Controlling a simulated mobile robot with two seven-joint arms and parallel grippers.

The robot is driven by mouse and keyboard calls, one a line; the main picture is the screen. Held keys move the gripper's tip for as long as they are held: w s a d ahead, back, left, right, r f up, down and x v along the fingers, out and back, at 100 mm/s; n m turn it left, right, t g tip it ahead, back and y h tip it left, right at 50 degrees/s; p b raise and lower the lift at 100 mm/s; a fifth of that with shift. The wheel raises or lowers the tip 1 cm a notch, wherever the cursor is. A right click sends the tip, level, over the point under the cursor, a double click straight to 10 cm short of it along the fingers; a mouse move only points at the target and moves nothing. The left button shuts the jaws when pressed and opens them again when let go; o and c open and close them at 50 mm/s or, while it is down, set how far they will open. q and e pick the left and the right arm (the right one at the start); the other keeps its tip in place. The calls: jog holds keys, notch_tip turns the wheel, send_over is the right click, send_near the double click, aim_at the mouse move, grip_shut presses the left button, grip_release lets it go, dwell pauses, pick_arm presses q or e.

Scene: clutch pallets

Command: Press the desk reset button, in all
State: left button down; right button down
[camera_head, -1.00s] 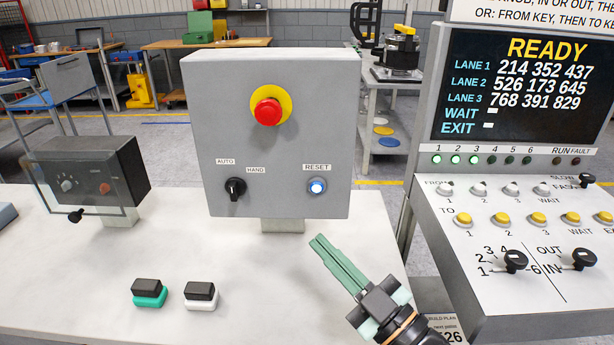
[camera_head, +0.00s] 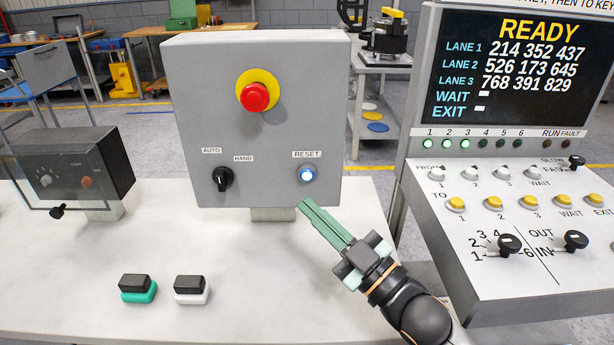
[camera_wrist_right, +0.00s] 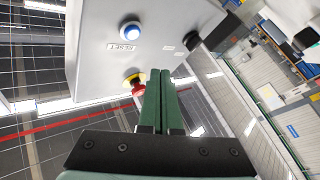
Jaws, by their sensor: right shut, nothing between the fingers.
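The reset button (camera_head: 307,174) is a blue-white lit round button under the RESET label, at the lower right of a grey control box (camera_head: 190,120) on the desk. It also shows in the right wrist view (camera_wrist_right: 131,31), beyond the fingertips and to their left. My right gripper (camera_head: 304,205) is shut and empty, its green fingers pointing up and left. In the head view its tips are just below the button, near the box's lower edge. I see no contact with the button. My left gripper is not in view.
The box also carries a red emergency button (camera_head: 255,97) on yellow and a black AUTO/HAND knob (camera_head: 223,179). A lane console (camera_head: 520,240) stands at right. A clear-covered black box (camera_head: 110,165) stands at left. Two small blocks (camera_head: 138,290) (camera_head: 191,290) lie on the white desk (camera_head: 80,250).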

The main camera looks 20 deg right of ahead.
aim_at(307, 174)
jog(key=w, duration=0.2)
jog(key=w+d, duration=0.1)
jog(key=w, duration=0.1)
jog(key=shift+w+d, duration=0.15)
jog(key=shift+w, duration=0.2)
dwell(0.6)
dwell(0.4)
dwell(0.8)
jog(key=shift+w, duration=0.1)
jog(key=shift+w+d, duration=0.1)
jog(key=shift+w, duration=0.2)
